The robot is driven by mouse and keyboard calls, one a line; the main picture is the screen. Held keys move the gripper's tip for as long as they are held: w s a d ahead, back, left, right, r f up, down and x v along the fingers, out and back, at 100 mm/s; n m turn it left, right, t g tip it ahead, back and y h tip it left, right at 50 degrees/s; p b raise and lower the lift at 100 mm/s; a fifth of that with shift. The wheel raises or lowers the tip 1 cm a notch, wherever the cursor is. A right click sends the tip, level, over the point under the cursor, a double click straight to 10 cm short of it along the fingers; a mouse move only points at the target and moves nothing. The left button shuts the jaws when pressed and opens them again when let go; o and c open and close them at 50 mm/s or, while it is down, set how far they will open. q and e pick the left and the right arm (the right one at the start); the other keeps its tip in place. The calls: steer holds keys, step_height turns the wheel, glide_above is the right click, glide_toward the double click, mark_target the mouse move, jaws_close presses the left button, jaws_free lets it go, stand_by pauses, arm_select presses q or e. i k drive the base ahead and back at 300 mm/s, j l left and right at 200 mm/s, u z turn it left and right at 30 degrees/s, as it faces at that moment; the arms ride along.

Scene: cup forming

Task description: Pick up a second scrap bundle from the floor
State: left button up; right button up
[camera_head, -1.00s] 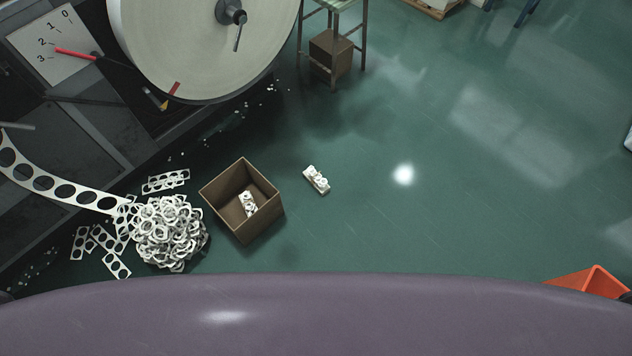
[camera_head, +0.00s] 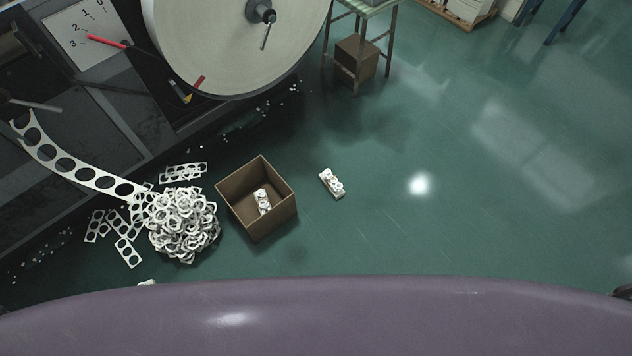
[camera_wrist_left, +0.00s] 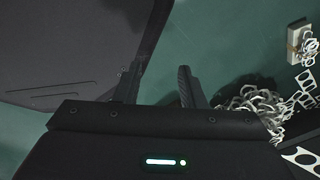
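A white scrap bundle (camera_head: 332,183) lies on the green floor, right of an open cardboard box (camera_head: 233,213). Another white bundle (camera_head: 263,200) lies inside the box. A small white thing (camera_head: 147,284) shows at the edge of my purple body, mostly hidden; I cannot tell if it is a bundle. In the left wrist view, my left gripper (camera_wrist_left: 158,76) is open with nothing between its fingers. A pale block-like thing (camera_wrist_left: 296,36), perhaps a bundle, lies on the floor at the upper right there, apart from the fingers.
A heap of scrap rings (camera_head: 184,225) lies left of the box, and also shows in the left wrist view (camera_wrist_left: 252,104). A punched strip (camera_head: 75,168) runs from the machine to it. A stool (camera_head: 359,40) stands at the back. The floor to the right is clear.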

mark_target(334, 188)
steer(key=i+l+u, duration=0.2)
steer(key=u, duration=0.3)
steer(key=i+l+u, duration=0.15)
steer(key=l+u, duration=0.15)
steer(key=u, duration=0.15)
